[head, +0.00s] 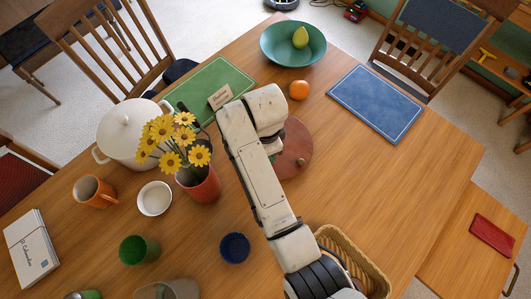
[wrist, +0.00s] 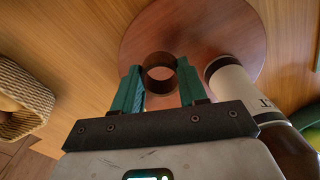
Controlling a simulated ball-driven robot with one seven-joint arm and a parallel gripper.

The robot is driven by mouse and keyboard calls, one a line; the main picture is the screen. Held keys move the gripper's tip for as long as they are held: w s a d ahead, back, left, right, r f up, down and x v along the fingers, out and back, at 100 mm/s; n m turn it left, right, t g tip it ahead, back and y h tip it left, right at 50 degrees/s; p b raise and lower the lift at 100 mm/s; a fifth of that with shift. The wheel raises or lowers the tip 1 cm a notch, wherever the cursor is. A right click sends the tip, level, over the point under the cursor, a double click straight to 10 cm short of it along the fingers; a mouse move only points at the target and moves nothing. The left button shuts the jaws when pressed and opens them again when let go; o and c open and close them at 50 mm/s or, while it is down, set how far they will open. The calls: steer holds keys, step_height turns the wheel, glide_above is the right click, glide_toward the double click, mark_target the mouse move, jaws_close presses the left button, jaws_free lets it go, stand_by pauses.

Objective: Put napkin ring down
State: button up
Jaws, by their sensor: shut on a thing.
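The napkin ring (wrist: 148,74) is a short dark brown tube, seen nearly end-on in the wrist view. My gripper (wrist: 160,86) has green fingers, shut on it from both sides. Beyond the ring is a round reddish-brown wooden board (wrist: 190,30) on the table. I cannot tell whether the ring touches it. In the head view my arm covers the left part of the board (head: 297,140). The gripper there is mostly hidden under my arm, and I cannot make out the ring for certain.
A white and brown cylindrical thing (wrist: 232,82) stands close right of my gripper. A wicker basket (head: 335,239) is near the front. A flower vase (head: 203,186) and white pot (head: 128,128) stand left; an orange (head: 299,90) lies behind the board.

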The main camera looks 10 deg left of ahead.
steer(key=shift+w+a+f, duration=0.1)
steer(key=shift+w+f, duration=0.1)
steer(key=shift+f, duration=0.1)
steer(key=shift+f+p, duration=0.3)
steer(key=shift+f, duration=1.15)
steer(key=shift+f, duration=0.1)
steer(key=o, duration=1)
step_height(320, 180, up, 12)
steer(key=shift+r, duration=0.15)
